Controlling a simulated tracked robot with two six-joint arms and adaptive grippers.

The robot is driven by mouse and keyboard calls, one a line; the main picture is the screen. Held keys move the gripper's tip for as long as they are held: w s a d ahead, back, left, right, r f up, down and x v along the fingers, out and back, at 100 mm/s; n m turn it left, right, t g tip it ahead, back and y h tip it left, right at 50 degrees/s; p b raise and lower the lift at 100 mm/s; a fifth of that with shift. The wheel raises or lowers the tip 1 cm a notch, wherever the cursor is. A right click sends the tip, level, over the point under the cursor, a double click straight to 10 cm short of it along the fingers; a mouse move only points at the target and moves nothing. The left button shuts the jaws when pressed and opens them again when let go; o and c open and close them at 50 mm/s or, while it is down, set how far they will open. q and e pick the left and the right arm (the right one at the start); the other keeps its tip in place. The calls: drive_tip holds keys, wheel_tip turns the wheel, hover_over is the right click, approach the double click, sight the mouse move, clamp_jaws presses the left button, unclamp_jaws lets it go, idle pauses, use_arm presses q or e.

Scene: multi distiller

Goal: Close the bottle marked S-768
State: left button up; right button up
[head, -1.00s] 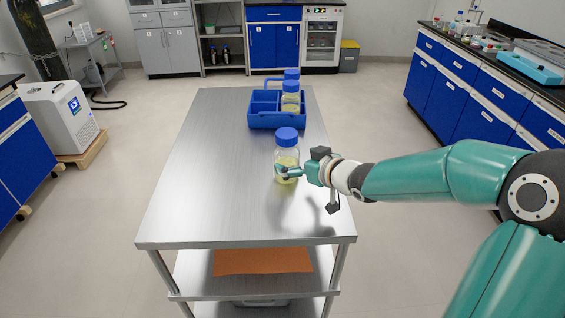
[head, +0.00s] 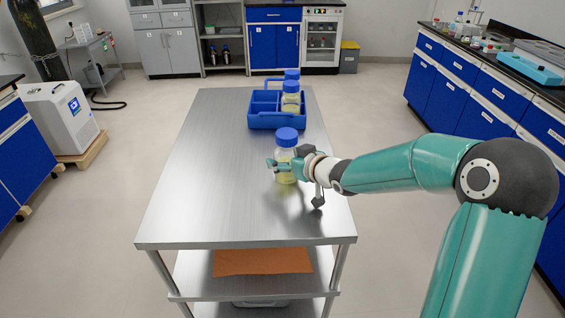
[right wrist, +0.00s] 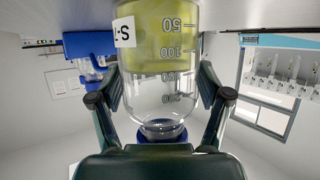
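A clear bottle (head: 285,175) with yellow-green liquid and a blue cap (head: 286,137) on top stands upright on the steel table (head: 220,190). In the right wrist view the bottle (right wrist: 152,95) appears upside down, with part of a white label (right wrist: 124,32); the full marking cannot be read. My right gripper (head: 277,168) is at the bottle's body, below the cap. In the right wrist view the right gripper's fingers (right wrist: 161,90) flank the bottle closely on both sides; whether they press on it is unclear. My left gripper is not in view.
A blue carrier (head: 275,122) with two more blue-capped bottles (head: 291,98) stands at the far end of the table. The left and front of the tabletop are clear. An orange sheet (head: 262,261) lies on the shelf below.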

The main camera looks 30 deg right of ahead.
sight(286, 132)
drive_tip(key=shift+r, duration=0.1)
drive_tip(key=c, duration=1)
drive_tip(key=shift+r, duration=0.15)
drive_tip(key=shift+r, duration=0.65)
wheel_tip(286, 132, up, 8)
drive_tip(key=p, duration=0.4)
drive_tip(key=shift+w+f, duration=0.1)
drive_tip(key=shift+f, duration=0.15)
wheel_tip(286, 132, up, 11)
drive_tip(key=p, duration=0.8)
